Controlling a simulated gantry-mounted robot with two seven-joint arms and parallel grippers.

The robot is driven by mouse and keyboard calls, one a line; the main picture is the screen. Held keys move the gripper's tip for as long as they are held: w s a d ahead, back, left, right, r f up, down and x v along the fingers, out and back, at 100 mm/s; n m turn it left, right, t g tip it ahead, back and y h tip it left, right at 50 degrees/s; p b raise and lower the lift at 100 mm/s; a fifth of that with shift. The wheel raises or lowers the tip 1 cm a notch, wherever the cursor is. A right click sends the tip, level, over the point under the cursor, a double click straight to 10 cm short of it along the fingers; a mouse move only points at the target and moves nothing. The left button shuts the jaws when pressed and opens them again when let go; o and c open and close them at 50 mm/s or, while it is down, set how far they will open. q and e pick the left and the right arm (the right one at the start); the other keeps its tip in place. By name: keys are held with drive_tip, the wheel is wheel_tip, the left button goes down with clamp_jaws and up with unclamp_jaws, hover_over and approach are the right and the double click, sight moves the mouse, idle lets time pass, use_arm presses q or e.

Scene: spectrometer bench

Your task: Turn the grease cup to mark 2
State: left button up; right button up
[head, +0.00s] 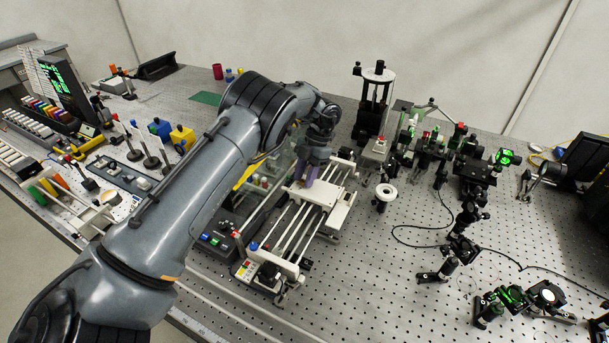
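My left arm crosses the bench from the lower left. Its gripper (312,172) points down at the far end of a white rail carriage (326,196) on a slide with several long rods. A small purple patch shows by the fingers. The fingers are too small and too covered to tell whether they are open or shut, or whether they touch anything. I cannot make out a grease cup or its marks; the gripper and arm hide part of the slide. My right gripper is not in view.
A black post stand (375,98) rises behind the slide, and a white ring on a mount (385,192) stands to its right. Dark optics and cables fill the right side. A control box (215,243) sits left of the slide.

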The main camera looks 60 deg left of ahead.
use_arm(q)
clamp_jaws()
